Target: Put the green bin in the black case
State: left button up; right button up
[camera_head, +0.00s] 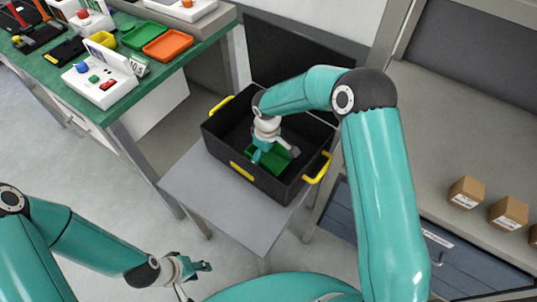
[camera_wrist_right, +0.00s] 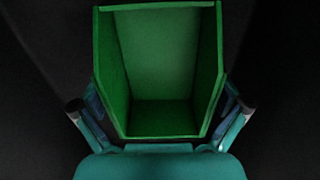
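The green bin (camera_head: 283,157) is inside the black case (camera_head: 270,184), near its middle. In the right wrist view the bin (camera_wrist_right: 160,70) shows empty, its open side towards the camera. My right gripper (camera_head: 275,154) reaches down into the case at the bin. Whether the bin rests on the case floor is hard to tell. My left gripper (camera_head: 203,267) is low at the bottom left, away from the case; its opening is unclear.
The case has yellow handles and stands on a grey table (camera_head: 190,185). The green bench (camera_head: 130,105) at upper left holds a green tray (camera_head: 140,35), an orange tray (camera_head: 167,45) and white devices. Cardboard boxes (camera_head: 466,192) sit on the right shelf.

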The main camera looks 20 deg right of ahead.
aim_at(268, 161)
jog(key=shift+r, duration=0.2)
notch_tip(268, 161, up, 12)
jog(key=shift+p, duration=0.4)
jog(key=shift+s+f, duration=0.1)
jog(key=shift+f, duration=0.05)
dwell(0.5)
